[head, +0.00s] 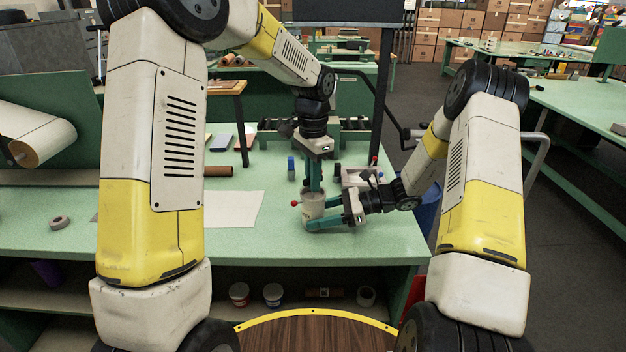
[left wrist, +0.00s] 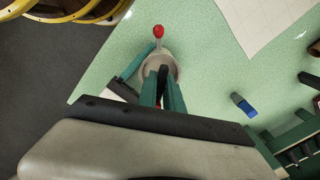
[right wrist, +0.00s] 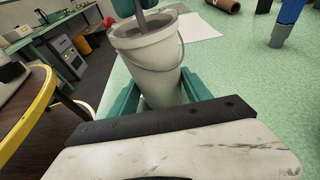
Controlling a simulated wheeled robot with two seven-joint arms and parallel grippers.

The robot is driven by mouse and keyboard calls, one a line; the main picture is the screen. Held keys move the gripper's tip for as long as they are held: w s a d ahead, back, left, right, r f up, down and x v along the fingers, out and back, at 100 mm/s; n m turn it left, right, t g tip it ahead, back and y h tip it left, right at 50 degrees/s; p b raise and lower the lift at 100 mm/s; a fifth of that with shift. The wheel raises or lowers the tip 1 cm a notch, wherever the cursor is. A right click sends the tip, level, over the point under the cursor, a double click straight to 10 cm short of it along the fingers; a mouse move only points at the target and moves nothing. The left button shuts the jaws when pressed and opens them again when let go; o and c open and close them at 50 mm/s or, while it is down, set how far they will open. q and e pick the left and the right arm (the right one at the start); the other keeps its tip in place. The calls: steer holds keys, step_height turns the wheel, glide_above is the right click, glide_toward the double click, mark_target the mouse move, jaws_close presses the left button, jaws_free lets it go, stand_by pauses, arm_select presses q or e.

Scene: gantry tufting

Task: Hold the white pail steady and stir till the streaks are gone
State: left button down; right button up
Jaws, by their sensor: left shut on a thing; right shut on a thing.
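The white pail (head: 311,206) stands upright on the green table in the head view. It fills the upper middle of the right wrist view (right wrist: 152,65), with a thin wire handle and grey contents; I cannot make out streaks. My right gripper (head: 328,214) is shut around the pail's lower sides, one finger on each side. My left gripper (head: 315,187) points down over the pail, shut on a stirrer; its grey shaft (right wrist: 140,20) goes into the pail. A red-knobbed rod (left wrist: 158,32) shows beside the pail's rim; what it joins is hidden.
A blue-capped bottle (head: 291,168) stands behind the pail. A pale sheet (head: 235,208), a brown roll (head: 218,171) and a tape ring (head: 60,222) lie to the left. The front of the table is clear.

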stand_by(0.3)
arm_select(q)
steer(key=c, duration=1.5)
jaws_free()
step_height(320, 180, up, 12)
